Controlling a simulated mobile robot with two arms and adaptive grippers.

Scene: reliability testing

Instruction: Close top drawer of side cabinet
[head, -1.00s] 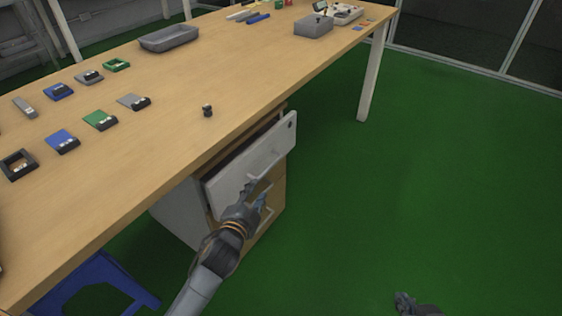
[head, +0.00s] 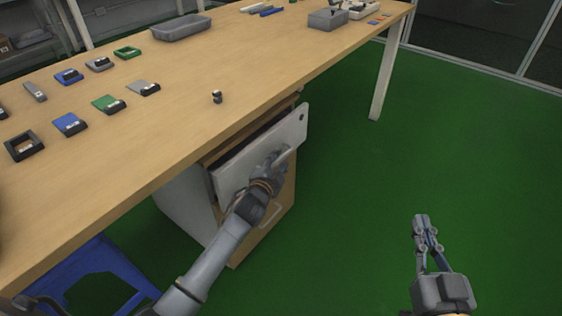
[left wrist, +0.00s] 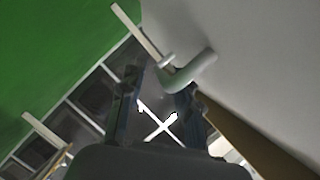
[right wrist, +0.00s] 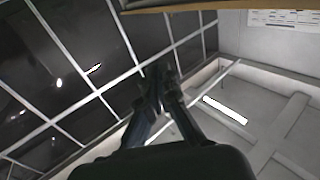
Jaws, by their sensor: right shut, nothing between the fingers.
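The side cabinet (head: 186,205) stands under the table. Its top drawer (head: 232,172) is pulled part way out, with a dark gap behind its white front panel. My left gripper (head: 274,161) is at that panel, by the drawer handle (head: 286,154). In the left wrist view its fingers (left wrist: 157,92) are apart, and the curved handle (left wrist: 196,72) lies at the right fingertip. I cannot tell whether they touch. My right gripper (head: 421,222) is shut and empty, raised over the green floor, away from the cabinet; its closed fingertips also show in the right wrist view (right wrist: 157,75).
The wooden table (head: 180,120) extends above the cabinet and holds several small parts, a grey tray (head: 181,27) and a grey box (head: 327,19). A blue stool (head: 95,275) stands at the lower left. The green floor (head: 450,150) to the right is clear.

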